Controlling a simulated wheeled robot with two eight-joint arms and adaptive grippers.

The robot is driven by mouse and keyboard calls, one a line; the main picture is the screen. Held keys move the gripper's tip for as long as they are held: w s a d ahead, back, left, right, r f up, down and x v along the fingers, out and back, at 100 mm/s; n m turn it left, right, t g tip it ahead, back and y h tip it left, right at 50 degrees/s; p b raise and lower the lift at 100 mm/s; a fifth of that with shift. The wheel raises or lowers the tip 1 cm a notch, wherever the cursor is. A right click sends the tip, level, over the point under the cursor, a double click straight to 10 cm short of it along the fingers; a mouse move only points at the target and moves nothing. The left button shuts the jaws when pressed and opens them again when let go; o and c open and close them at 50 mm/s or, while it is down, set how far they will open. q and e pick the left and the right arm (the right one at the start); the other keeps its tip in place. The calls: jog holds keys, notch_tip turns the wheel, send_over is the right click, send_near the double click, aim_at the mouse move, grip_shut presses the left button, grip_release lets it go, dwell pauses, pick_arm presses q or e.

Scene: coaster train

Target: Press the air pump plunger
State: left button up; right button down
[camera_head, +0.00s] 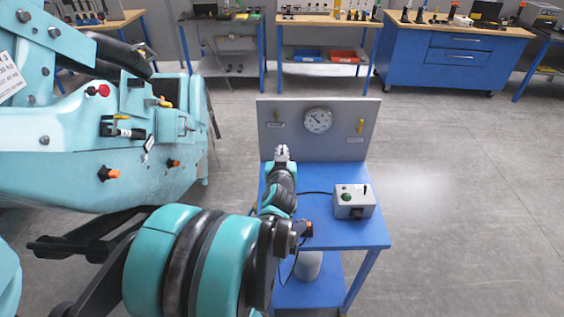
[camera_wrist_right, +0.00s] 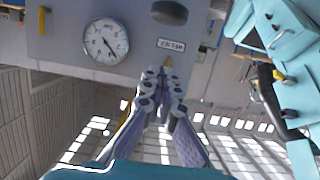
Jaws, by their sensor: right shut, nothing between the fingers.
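A blue cart (camera_head: 350,232) carries a grey upright panel (camera_head: 345,145) with a round gauge (camera_head: 318,120) and small yellow levers. My right gripper (camera_head: 283,153) is shut and empty in front of the panel's lower left part. In the right wrist view the picture is turned over, and the shut fingertips (camera_wrist_right: 159,72) lie near a yellow lever and a small label (camera_wrist_right: 171,45). A black rounded knob (camera_wrist_right: 169,12) shows beyond the label; I cannot tell whether it is the air pump plunger. I cannot tell whether the fingertips touch anything. My left gripper is not in view.
A grey control box (camera_head: 355,201) with a green button stands on the cart's right. A grey cylinder (camera_head: 308,265) is on the lower shelf. A large teal coaster vehicle (camera_head: 110,150) fills the left. Workbenches line the back. The floor right of the cart is clear.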

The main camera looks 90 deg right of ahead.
jog(key=d+f+b, duration=0.1)
jog(key=d+f, duration=0.1)
jog(key=d+f+b, duration=0.1)
jog(key=d, duration=0.1)
jog(key=shift+s+d+f, duration=0.1)
jog(key=shift+d+f, duration=0.05)
jog(key=shift+f, duration=0.2)
jog(key=shift+f+b, duration=0.4)
jog(key=shift+f, duration=0.25)
jog(key=f+b, duration=0.5)
jog(key=shift+a+f, duration=0.2)
jog(key=shift+f, duration=0.1)
